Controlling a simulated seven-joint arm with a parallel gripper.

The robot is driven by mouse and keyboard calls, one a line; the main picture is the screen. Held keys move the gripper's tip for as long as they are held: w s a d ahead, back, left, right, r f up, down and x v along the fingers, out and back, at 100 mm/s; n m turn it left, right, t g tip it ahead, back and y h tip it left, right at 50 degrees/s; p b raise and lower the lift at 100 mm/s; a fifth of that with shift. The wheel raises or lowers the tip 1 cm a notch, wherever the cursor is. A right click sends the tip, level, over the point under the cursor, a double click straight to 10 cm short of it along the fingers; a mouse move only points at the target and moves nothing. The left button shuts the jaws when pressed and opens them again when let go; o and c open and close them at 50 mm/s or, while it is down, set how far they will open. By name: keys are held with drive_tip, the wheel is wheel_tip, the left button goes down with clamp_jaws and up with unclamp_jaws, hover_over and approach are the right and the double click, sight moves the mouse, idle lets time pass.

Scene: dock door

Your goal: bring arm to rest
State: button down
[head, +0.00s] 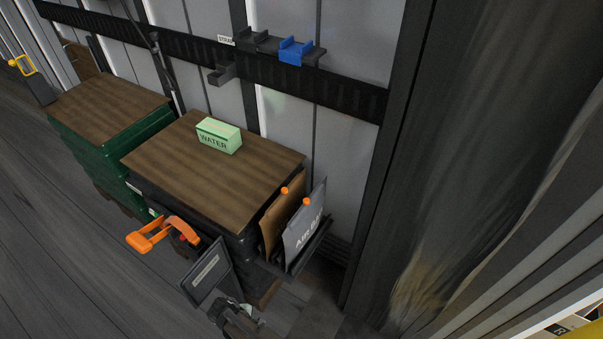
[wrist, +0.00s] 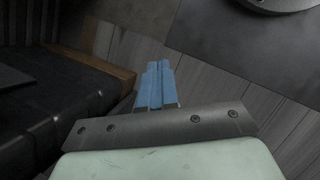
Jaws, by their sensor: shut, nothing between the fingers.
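My gripper (wrist: 157,68) shows in the wrist view. Its two blue fingers are together, with nothing between them. They point out over the grey plank floor (wrist: 205,85). A dark stack with a brown wooden edge (wrist: 112,71) is to the left of the fingers, apart from them in the picture. I cannot clearly make out my gripper in the head view.
In the head view, a pale green WATER box (head: 219,136) sits on a wood-topped stack (head: 180,165). A grey air bag (head: 305,228) stands in a rack at its right. An orange handle (head: 150,236) and dark labelled panel (head: 208,272) are in front. Floor at left is clear.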

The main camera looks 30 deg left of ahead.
drive_tip(key=w+d+m+g, duration=0.25)
drive_tip(key=w+d, duration=0.25)
drive_tip(key=d, duration=0.4)
drive_tip(key=w+d+f+m+g+h, duration=0.1)
drive_tip(key=w+d+m, duration=0.35)
drive_tip(key=d, duration=0.35)
drive_tip(key=w+d+m+g, duration=0.25)
drive_tip(key=w+d, duration=0.25)
drive_tip(key=d, duration=0.4)
drive_tip(key=s+d+m+g+y, duration=0.1)
drive_tip(key=s+d+m, duration=0.1)
drive_tip(key=d+m, duration=0.2)
drive_tip(key=s+d+r+m+g+y, duration=0.1)
drive_tip(key=d+m, duration=0.4)
drive_tip(key=d, duration=0.6)
drive_tip(key=s+d+r+m+g+y, duration=0.1)
drive_tip(key=s+d+m+g+y, duration=0.1)
drive_tip(key=s+d+m, duration=0.3)
drive_tip(key=d, duration=0.3)
drive_tip(key=shift+s+d+y, duration=0.25)
drive_tip(key=shift+y, duration=0.05)
